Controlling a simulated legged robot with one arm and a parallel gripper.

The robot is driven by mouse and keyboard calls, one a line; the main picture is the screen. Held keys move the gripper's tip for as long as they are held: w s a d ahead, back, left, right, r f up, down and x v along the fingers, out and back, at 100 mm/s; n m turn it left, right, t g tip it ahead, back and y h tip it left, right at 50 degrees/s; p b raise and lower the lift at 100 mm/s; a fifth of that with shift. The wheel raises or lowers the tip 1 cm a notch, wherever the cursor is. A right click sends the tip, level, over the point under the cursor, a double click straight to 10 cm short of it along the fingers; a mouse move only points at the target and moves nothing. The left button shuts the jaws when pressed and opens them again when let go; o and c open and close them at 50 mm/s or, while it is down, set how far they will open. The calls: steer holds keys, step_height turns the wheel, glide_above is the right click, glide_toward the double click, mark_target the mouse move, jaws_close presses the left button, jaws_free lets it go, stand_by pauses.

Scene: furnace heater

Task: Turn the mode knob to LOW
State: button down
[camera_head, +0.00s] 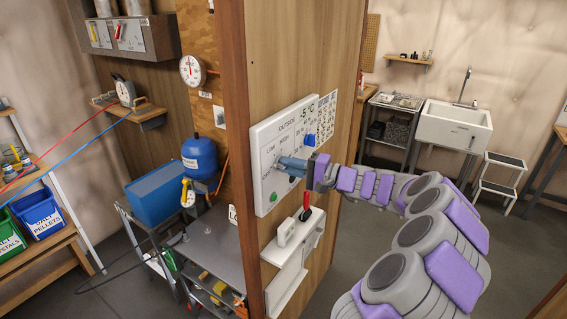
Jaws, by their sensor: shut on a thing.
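A white control panel (268,142) with printed labels, among them OFF, LOW and HIGH, is fixed to the wooden wall. My gripper (291,167) reaches it from the right and is shut on the mode knob at the panel's lower middle. The fingers hide the knob, so its pointer direction cannot be told. A blue knob (309,140) sits to the upper right of my gripper, apart from it. A small green button or light (273,197) is at the panel's lower part.
Below the panel, a white holder (290,262) with a red-and-black handled tool (306,206) juts from the wall. The wooden wall's edge (238,150) stands left of the panel. A sink (454,126) and step stool (497,178) stand at right. Open floor lies behind my arm.

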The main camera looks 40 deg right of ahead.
steer(key=shift+d+m+t+p, duration=0.15)
steer(key=shift+m+t+p, duration=0.35)
steer(key=shift+m+p, duration=3.5)
steer(key=shift+m+t+p, duration=0.3)
steer(key=shift+m+p, duration=0.1)
steer(key=shift+p, duration=1.55)
steer(key=shift+f+m, duration=0.15)
steer(key=shift+m, duration=0.25)
